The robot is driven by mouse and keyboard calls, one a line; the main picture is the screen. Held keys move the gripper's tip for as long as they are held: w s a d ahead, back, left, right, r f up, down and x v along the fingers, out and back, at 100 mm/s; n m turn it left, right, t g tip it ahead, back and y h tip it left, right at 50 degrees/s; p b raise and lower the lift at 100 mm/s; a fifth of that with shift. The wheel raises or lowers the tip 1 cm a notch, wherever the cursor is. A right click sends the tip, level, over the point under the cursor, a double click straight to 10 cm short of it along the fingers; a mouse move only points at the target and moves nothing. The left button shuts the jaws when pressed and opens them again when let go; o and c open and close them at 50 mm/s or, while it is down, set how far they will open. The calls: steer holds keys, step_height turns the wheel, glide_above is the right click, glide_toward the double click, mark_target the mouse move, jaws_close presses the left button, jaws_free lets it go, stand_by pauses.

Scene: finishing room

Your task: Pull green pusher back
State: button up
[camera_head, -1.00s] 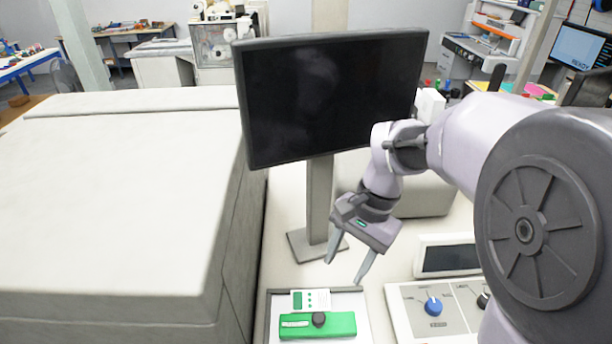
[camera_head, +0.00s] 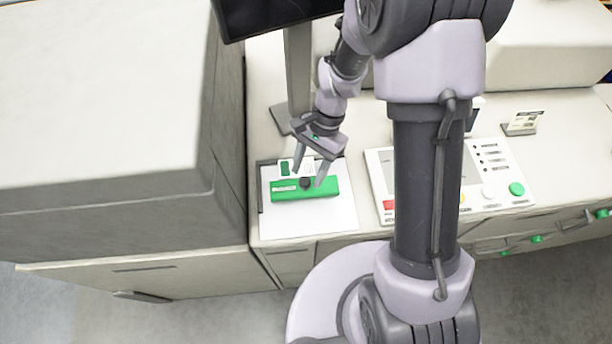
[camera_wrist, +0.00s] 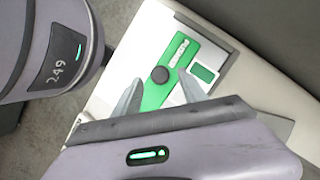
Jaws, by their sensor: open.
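The green pusher (camera_head: 325,190) is a flat green bar with a pale label strip and a round dark knob (camera_head: 305,183), lying on a white tray board on the counter. In the wrist view the green bar (camera_wrist: 153,97) runs diagonally, with the dark knob (camera_wrist: 160,74) on it. My gripper (camera_head: 308,178) is open, its two grey fingers pointing down over the bar. In the wrist view the fingertips (camera_wrist: 160,80) lie to either side of the knob. I cannot tell whether they touch it. A white card with a green patch (camera_wrist: 204,73) lies beside the bar.
A monitor (camera_head: 270,12) on a stand rises behind the pusher. A large pale cabinet (camera_head: 100,90) stands to the left. A control panel with coloured buttons (camera_head: 516,189) is to the right. The front of the white board (camera_head: 300,222) is clear.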

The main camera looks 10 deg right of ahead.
mark_target(304, 185)
steer(key=shift+x, duration=1.3)
steer(key=shift+c, duration=0.2)
jaws_close()
